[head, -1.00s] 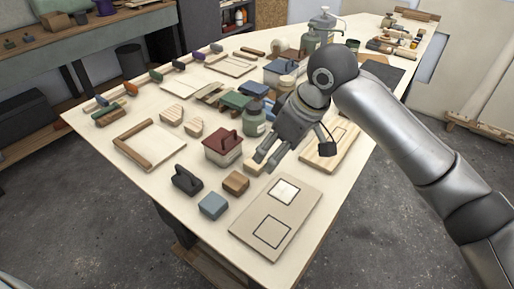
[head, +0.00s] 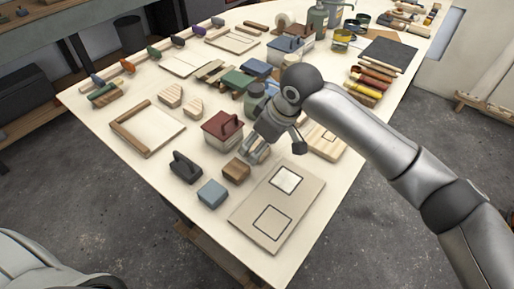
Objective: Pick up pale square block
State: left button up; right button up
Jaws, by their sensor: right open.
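My right gripper (head: 273,151) is open and empty, with its fingers spread low over the table between the dark red lidded box and the tan board (head: 248,217). A flat white square (head: 286,178) lies inside the upper outline on the tan board, to the right of and below the fingers. I cannot tell whether it has any thickness. My left gripper is not in view.
A brown wooden block (head: 236,169), a blue-grey block (head: 212,193) and a black handled tool (head: 186,166) sit left of the board. The dark red box (head: 222,130) and a green jar (head: 256,97) stand close to the gripper. Bare tabletop shows left of the red box.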

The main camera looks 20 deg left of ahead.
jog(key=shift+a+f, duration=0.25)
jog(key=shift+f, duration=0.35)
jog(key=shift+w, duration=0.1)
jog(key=c, duration=1)
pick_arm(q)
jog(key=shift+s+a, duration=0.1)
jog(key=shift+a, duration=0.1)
pick_arm(e)
jog(key=shift+r, duration=0.1)
